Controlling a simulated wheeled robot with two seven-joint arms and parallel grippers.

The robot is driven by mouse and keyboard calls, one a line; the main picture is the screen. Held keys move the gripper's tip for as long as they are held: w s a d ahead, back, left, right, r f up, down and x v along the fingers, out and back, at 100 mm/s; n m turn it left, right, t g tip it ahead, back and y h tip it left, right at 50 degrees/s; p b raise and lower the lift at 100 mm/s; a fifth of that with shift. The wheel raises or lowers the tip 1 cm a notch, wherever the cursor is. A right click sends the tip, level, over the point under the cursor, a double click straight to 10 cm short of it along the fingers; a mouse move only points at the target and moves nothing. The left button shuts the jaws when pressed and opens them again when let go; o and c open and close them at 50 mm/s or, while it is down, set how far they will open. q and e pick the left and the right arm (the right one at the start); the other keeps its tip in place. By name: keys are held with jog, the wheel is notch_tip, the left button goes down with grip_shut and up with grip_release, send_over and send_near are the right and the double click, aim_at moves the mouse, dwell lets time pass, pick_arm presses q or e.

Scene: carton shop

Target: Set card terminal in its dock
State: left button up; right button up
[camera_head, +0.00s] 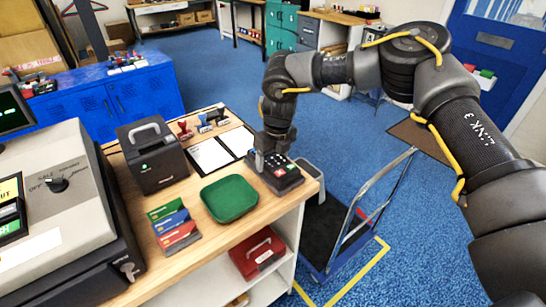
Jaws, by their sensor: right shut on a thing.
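My right gripper (270,162) reaches down from above at the counter's right end, shut on the card terminal (279,174). The terminal is a dark block with pale keys and a red patch on top. The fingers cover part of it. It is low over the counter, and a dark base shows around its lower part. I cannot tell the dock apart from the terminal clearly, nor whether the terminal is seated in it. My left gripper is out of view.
A green tray (230,198) lies just left of the terminal. Colored cards (172,226), a black printer (152,154), a clipboard (210,156) and stamps (205,122) share the counter (220,239). A cash register (55,190) stands left. A hand trolley (365,205) stands beyond the right edge.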

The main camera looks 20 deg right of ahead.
jog(key=o, duration=0.9)
jog(key=shift+o, duration=0.2)
jog(key=shift+r, duration=0.4)
notch_tip(320, 180, up, 10)
jog(key=s+b, duration=0.1)
jog(key=b, duration=0.1)
jog(key=shift+s+d, duration=0.25)
